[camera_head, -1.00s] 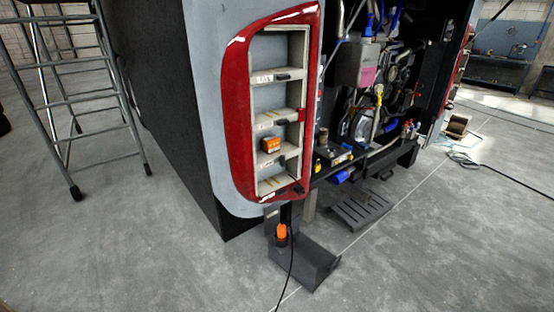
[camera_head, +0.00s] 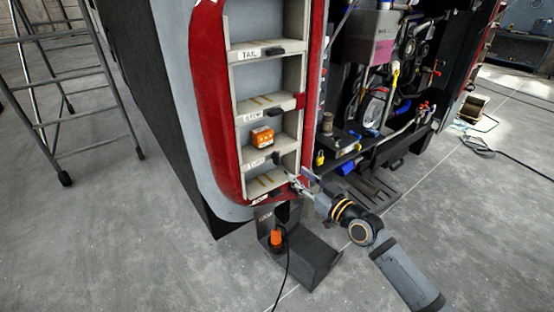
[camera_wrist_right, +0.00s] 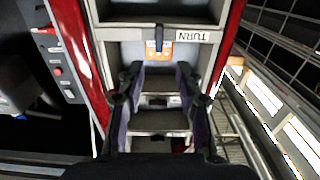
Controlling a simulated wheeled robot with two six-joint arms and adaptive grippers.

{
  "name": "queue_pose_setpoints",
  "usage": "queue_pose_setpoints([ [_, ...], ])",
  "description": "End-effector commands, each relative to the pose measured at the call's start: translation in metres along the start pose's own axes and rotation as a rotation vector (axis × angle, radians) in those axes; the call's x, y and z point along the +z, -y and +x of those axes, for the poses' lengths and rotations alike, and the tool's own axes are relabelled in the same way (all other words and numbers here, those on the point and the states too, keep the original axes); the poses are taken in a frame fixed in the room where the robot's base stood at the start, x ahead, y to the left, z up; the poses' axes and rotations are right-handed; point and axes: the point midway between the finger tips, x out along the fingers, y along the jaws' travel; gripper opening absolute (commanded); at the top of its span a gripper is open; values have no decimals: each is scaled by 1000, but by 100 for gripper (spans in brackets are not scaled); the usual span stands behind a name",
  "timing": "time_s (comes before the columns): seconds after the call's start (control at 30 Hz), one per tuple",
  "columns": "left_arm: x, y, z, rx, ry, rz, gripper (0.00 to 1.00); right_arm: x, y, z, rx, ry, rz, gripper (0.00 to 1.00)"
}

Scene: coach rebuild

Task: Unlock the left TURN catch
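The TURN catch is a small dark tab (camera_head: 277,157) beside the white TURN label (camera_head: 256,162), on a shelf edge of the red-framed light housing (camera_head: 206,120). In the right wrist view the picture is upside down; the dark catch (camera_wrist_right: 158,38) hangs beside the TURN label (camera_wrist_right: 192,36). My right gripper (camera_head: 303,184) is at the housing's lower right edge, below and right of the catch. In the wrist view its two fingers (camera_wrist_right: 160,82) are apart with nothing between them; the catch lies ahead, not touched. My left gripper is not in view.
An orange block (camera_head: 262,136) sits in the compartment above the TURN label. Another dark catch (camera_head: 275,50) is by the TAIL label. An open engine bay (camera_head: 390,80) is to the right. A ladder (camera_head: 75,100) stands left. A cable with an orange plug (camera_head: 277,238) hangs below.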

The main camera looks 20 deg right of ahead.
Motion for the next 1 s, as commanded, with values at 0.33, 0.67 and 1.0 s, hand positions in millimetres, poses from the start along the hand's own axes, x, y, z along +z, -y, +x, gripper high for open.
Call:
queue_pose_setpoints([
  [0.33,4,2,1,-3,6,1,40,-2,0,69,2,-4,7,35],
  [0.67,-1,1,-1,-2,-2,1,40,0,0,100,0,0,1,35],
  [1.0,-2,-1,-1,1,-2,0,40,1,0,100,1,1,1,17],
])
